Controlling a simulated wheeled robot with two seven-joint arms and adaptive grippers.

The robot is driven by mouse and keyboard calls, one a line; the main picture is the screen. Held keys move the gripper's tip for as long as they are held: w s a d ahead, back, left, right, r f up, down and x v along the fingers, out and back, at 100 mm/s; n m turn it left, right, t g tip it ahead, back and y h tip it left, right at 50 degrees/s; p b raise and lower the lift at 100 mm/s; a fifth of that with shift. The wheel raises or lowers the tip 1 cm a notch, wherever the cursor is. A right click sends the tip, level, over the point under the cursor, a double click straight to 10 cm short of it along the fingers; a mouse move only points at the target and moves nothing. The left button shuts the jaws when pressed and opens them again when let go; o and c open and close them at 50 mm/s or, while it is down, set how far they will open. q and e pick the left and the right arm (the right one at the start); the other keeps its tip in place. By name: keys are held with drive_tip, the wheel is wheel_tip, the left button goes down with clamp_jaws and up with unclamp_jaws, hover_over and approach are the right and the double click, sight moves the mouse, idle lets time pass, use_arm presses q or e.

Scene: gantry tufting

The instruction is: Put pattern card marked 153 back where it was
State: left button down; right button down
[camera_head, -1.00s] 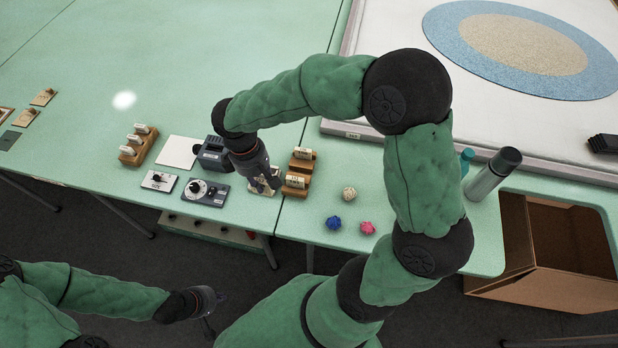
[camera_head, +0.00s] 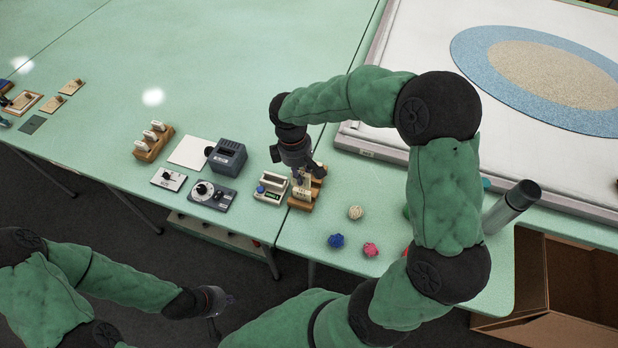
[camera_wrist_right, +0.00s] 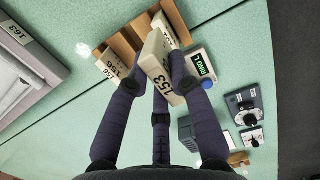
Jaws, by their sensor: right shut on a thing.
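My right gripper (camera_head: 301,178) is over the small wooden rack (camera_head: 313,199) in the head view. In the right wrist view the gripper (camera_wrist_right: 160,82) is shut on a cream block-like pattern card marked 153 (camera_wrist_right: 157,61). The card is tilted in the picture and overlaps the wooden rack (camera_wrist_right: 128,42). A card marked 156 (camera_wrist_right: 108,66) and another card (camera_wrist_right: 174,30) are at the rack. I cannot tell whether card 153 touches the rack. My left gripper (camera_head: 221,301) is low, away from the table; its fingers are too small to read.
A cream device with a green display (camera_head: 269,188) stands just left of the rack. Further left are a dial box (camera_head: 211,194), a dark device (camera_head: 228,156) and another card rack (camera_head: 152,142). Yarn balls (camera_head: 355,212) and a bottle (camera_head: 511,207) are to the right.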

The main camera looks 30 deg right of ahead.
drive_tip(key=w+d+f, duration=0.1)
drive_tip(key=f, duration=0.1)
drive_tip(key=w+d+f+b, duration=0.1)
drive_tip(key=f, duration=0.1)
drive_tip(key=w+d+f, duration=0.1)
drive_tip(key=d+f, duration=0.1)
drive_tip(key=shift+w+b, duration=0.15)
drive_tip(key=shift+b, duration=0.25)
drive_tip(key=shift+w+d+f+b, duration=0.1)
drive_tip(key=shift+f+b, duration=0.35)
drive_tip(key=shift+f, duration=1.15)
drive_tip(key=c, duration=1.1)
unclamp_jaws()
drive_tip(key=shift+f, duration=0.15)
wheel_tip(320, 180, up, 12)
drive_tip(key=w+p, duration=0.1)
drive_tip(key=p, duration=0.2)
drive_tip(key=shift+a+p, duration=0.35)
drive_tip(key=shift+a, duration=0.1)
drive_tip(key=shift+r, duration=0.2)
